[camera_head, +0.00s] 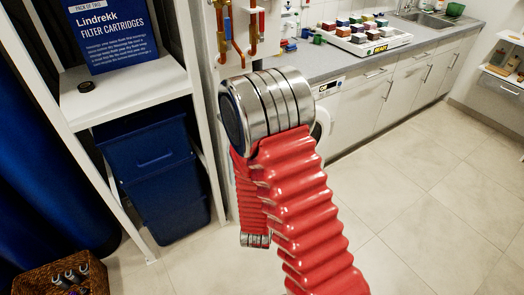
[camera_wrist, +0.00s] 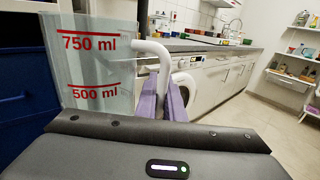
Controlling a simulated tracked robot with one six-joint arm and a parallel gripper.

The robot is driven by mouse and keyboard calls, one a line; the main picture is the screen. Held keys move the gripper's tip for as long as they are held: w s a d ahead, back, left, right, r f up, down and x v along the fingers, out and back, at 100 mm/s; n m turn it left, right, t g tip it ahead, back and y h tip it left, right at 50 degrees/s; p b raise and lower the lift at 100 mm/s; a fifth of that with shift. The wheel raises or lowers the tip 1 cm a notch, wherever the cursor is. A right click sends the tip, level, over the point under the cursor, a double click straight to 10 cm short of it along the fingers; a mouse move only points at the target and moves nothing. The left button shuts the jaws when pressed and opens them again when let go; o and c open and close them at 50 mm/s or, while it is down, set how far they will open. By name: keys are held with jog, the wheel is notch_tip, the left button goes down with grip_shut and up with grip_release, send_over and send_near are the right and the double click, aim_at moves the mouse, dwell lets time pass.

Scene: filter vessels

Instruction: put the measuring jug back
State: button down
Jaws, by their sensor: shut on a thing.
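The measuring jug (camera_wrist: 100,68) is clear, with red 750 ml and 500 ml marks, and fills the left of the wrist view. It looks upright, with its white handle (camera_wrist: 153,47) facing right. My gripper (camera_wrist: 162,97), with purple fingers, is shut on the handle. The lower part of the jug is hidden behind the gripper body. In the head view my red ribbed arm fills the middle, and neither the jug nor the fingers show.
A white shelf (camera_head: 125,97) at left bears a blue filter cartridges box (camera_head: 112,32); blue bins (camera_head: 150,160) stand below. The grey counter (camera_head: 335,62) bears a tray of coloured blocks (camera_head: 352,48). A wicker basket (camera_head: 98,272) sits front left. The tiled floor at right is clear.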

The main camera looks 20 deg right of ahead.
notch_tip(320, 180, down, 6)
jog(key=s+d+m+h, duration=0.1)
jog(key=d, duration=0.1)
jog(key=shift+s+d+g+h, duration=0.3)
jog(key=shift+s+g+h, duration=0.1)
jog(key=shift+s, duration=0.1)
